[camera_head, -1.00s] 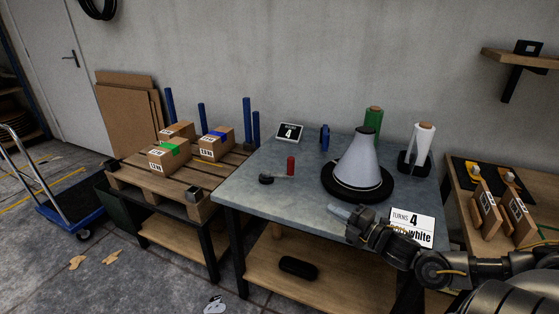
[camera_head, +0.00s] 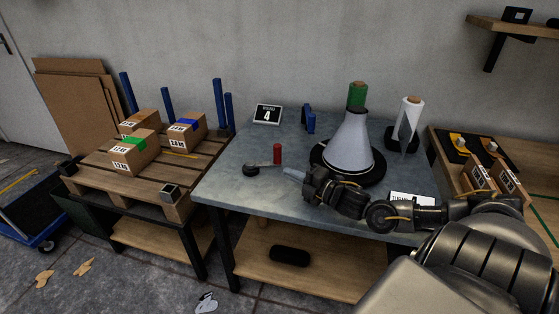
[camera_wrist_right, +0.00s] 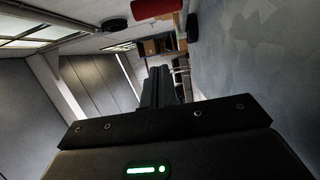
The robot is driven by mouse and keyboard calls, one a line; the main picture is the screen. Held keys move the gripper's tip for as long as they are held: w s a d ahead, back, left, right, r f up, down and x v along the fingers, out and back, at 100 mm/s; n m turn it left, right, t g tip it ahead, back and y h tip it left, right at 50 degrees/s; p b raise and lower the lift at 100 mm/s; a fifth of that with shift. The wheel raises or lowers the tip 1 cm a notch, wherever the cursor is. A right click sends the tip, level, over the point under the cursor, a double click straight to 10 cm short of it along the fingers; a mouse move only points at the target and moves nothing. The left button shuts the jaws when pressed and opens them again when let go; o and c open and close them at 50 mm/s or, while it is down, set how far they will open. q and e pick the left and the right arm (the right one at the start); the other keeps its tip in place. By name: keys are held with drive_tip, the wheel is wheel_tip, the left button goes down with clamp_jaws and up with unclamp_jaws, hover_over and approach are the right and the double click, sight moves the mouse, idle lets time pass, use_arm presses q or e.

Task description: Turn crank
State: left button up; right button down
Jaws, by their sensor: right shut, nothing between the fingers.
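The crank lies on the grey table: a dark round hub (camera_head: 251,170), a short flat arm and an upright red handle (camera_head: 277,154). The red handle (camera_wrist_right: 157,9) also shows at the top of the right wrist view, with the dark hub (camera_wrist_right: 115,24) left of it. My right gripper (camera_head: 288,172) is shut and empty, just right of the red handle and apart from it. Its closed fingers (camera_wrist_right: 160,87) point toward the crank in the wrist view. My left gripper is not in view.
A grey cone (camera_head: 349,145) on a black disc stands behind my right arm, with a green roll (camera_head: 358,94) on top. A white roll (camera_head: 408,122) stands right of it. A counter sign reading 4 (camera_head: 267,114) is at the back. A pallet (camera_head: 95,177) with boxes is left.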

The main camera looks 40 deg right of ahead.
drive_tip(key=x, duration=0.6)
drive_tip(key=shift+r, duration=0.1)
drive_tip(key=shift+w+d, duration=0.85)
drive_tip(key=shift+d, duration=0.35)
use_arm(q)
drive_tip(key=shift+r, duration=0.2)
use_arm(e)
drive_tip(key=shift+w+d, duration=0.25)
drive_tip(key=shift+d, duration=0.25)
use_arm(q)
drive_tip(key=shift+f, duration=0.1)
